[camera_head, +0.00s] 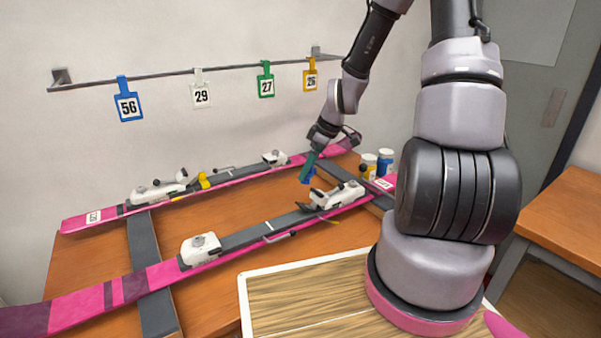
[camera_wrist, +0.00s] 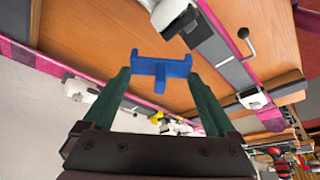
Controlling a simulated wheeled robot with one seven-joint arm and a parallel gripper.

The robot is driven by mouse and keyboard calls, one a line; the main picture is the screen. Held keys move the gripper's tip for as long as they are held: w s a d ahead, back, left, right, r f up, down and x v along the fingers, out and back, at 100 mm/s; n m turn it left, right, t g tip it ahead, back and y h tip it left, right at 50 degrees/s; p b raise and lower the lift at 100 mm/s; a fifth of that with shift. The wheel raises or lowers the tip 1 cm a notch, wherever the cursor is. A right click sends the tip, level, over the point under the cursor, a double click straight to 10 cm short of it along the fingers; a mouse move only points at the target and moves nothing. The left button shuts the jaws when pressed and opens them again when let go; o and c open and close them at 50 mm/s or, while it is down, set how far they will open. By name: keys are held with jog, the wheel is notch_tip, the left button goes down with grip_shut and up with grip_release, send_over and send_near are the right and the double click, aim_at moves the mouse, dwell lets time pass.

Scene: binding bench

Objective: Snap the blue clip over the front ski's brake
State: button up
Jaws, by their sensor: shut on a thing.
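My gripper (camera_head: 311,160) is shut on the blue clip (camera_head: 308,175) and holds it in the air just above and behind the right binding (camera_head: 340,195) of the front ski (camera_head: 150,277). In the wrist view the clip (camera_wrist: 162,67) sits between the tips of my two green fingers (camera_wrist: 159,75), with its open side facing away from my palm. Thin dark brake arms (camera_head: 309,208) stick out beside that binding. The clip is apart from the ski. The front ski's pink edge (camera_wrist: 222,40) crosses the upper right of the wrist view.
The rear ski (camera_head: 100,221) lies parallel behind, with a yellow clip (camera_head: 204,180) at its left binding (camera_head: 160,190). Numbered tags hang from a wall rail (camera_head: 180,74). A wood-grained board (camera_head: 300,300) lies in front.

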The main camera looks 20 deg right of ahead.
aim_at(300, 206)
jog(key=s+a+r+n+g, duration=0.1)
jog(key=s+a+n+g, duration=0.35)
jog(key=n, duration=0.65)
jog(key=shift+t+y, duration=0.25)
jog(key=shift+y, duration=0.05)
jog(key=shift+s+d+f, duration=0.15)
jog(key=shift+f, duration=1.55)
jog(key=shift+s+d+f, duration=0.1)
jog(key=shift+d+f, duration=0.05)
jog(key=shift+f, duration=1.55)
jog(key=o, duration=0.6)
jog(key=c, duration=0.7)
jog(key=shift+c, duration=0.2)
